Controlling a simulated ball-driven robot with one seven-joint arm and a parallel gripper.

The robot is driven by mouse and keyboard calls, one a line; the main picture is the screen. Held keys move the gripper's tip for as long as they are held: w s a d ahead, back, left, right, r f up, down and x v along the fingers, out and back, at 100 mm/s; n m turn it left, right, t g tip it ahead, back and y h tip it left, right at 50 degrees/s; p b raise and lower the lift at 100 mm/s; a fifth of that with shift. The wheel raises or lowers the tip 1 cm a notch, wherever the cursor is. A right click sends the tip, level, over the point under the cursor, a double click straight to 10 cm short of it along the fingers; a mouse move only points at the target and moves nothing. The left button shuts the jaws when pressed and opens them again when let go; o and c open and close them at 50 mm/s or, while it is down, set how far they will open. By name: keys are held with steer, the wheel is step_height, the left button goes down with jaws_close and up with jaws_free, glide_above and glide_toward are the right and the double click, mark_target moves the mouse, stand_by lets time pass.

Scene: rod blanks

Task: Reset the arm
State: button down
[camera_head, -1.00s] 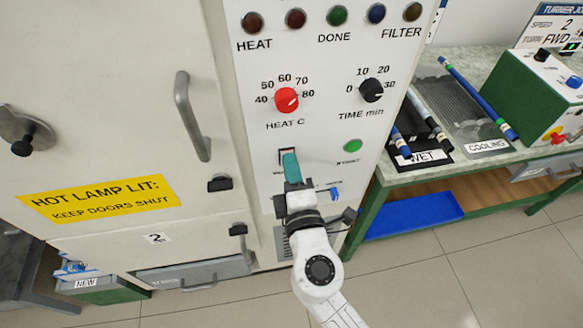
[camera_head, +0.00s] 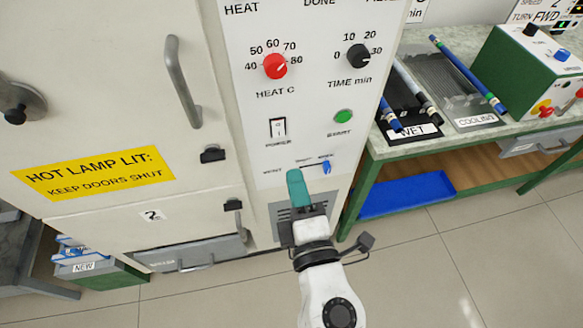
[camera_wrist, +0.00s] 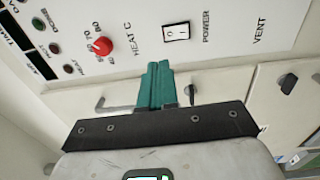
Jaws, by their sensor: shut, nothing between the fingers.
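My gripper (camera_head: 295,180) has teal fingers, shut together with nothing between them. In the head view it is in front of the lower part of the oven's control panel (camera_head: 300,110), below the power switch (camera_head: 278,128) and left of the blue vent slider (camera_head: 326,168). In the wrist view the teal fingers (camera_wrist: 155,82) are side by side, pointing at the panel, with the power switch (camera_wrist: 176,32) beyond them. Whether the fingertips touch the panel is hard to tell; they look apart from it.
A red heat knob (camera_head: 274,66), a black time knob (camera_head: 358,56) and a green start button (camera_head: 343,116) are on the panel. Door handles (camera_head: 182,80) stick out at left. A green-framed bench (camera_head: 480,140) with rods stands at right. The floor (camera_head: 450,270) at lower right is clear.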

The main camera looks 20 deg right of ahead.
steer(key=shift+s+r, duration=0.1)
steer(key=shift+s, duration=0.55)
steer(key=s+d+f+m+g+h, duration=0.25)
steer(key=d+f+m+g, duration=0.3)
steer(key=d, duration=0.45)
steer(key=s+d+f+m+g+h, duration=0.2)
steer(key=d+f+m+g+h, duration=0.15)
steer(key=d+f+m, duration=0.45)
steer(key=s+f+m+g+y, duration=0.2)
steer(key=s+f+g+y, duration=0.1)
steer(key=s, duration=0.4)
steer(key=s+f+m+g+y, duration=0.2)
steer(key=s+f+g+y, duration=0.1)
steer(key=s, duration=0.4)
steer(key=f+g, duration=0.1)
steer(key=g, duration=0.1)
steer(key=shift+d+f+g+y, duration=0.2)
steer(key=shift+f+g+y, duration=0.1)
steer(key=shift+f+y, duration=0.1)
